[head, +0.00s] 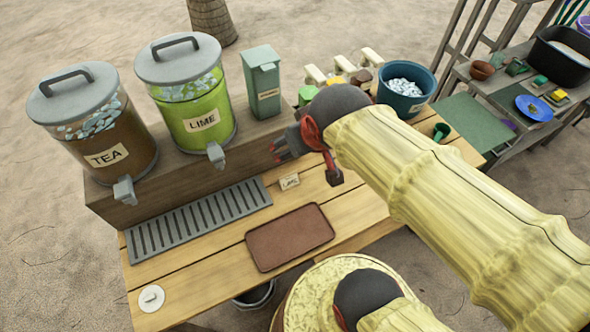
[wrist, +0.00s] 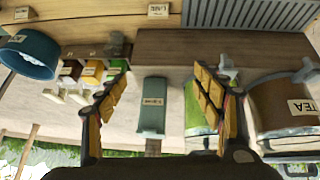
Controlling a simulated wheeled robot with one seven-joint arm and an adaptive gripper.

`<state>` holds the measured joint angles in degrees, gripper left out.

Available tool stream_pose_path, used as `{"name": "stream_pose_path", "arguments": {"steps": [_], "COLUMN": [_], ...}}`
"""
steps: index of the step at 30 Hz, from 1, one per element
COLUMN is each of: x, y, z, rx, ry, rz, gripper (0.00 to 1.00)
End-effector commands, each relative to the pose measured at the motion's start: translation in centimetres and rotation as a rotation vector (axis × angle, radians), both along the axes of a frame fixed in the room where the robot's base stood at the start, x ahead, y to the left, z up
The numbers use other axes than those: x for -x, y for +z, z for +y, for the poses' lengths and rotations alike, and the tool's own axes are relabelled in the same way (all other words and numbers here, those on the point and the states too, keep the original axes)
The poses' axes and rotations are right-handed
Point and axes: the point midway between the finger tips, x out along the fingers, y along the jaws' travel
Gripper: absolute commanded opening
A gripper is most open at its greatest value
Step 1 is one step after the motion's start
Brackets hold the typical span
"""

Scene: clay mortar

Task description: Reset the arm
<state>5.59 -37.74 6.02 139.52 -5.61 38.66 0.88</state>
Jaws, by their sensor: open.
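My gripper (head: 284,146) is held above the wooden drink stand in the head view, left of the blue ice bucket and in front of the grey-green lidded box (head: 262,85). In the wrist view its two yellow-padded fingers (wrist: 160,90) are spread wide, with nothing between them in their grasp. That view is upside down, and the lidded box (wrist: 154,108) shows in the gap beyond the fingers. My arm, in a pale yellow ribbed cover, reaches in from the lower right of the head view and hides part of the stand's right side.
Tea (head: 93,124) and lime (head: 190,95) dispensers stand on a raised wooden block at left. A drip grate (head: 198,218), brown mat (head: 290,237) and small label (head: 289,181) lie in front. The ice bucket (head: 404,88) and small coloured containers stand behind. A side table (head: 470,125) is at right.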

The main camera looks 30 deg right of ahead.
Motion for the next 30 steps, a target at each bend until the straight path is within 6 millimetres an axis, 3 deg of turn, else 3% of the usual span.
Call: {"name": "stream_pose_path", "arguments": {"steps": [3,8,30], "x": [4.0,6.5,6.6], "y": [0.6,0.7,0.7], "z": [3.2,4.9,4.9], "rx": [-0.055,-0.087,-0.089], "ry": [0.047,0.076,0.076], "rz": [0.048,0.087,0.090], "gripper": [0.67,0.67,0.67]}}
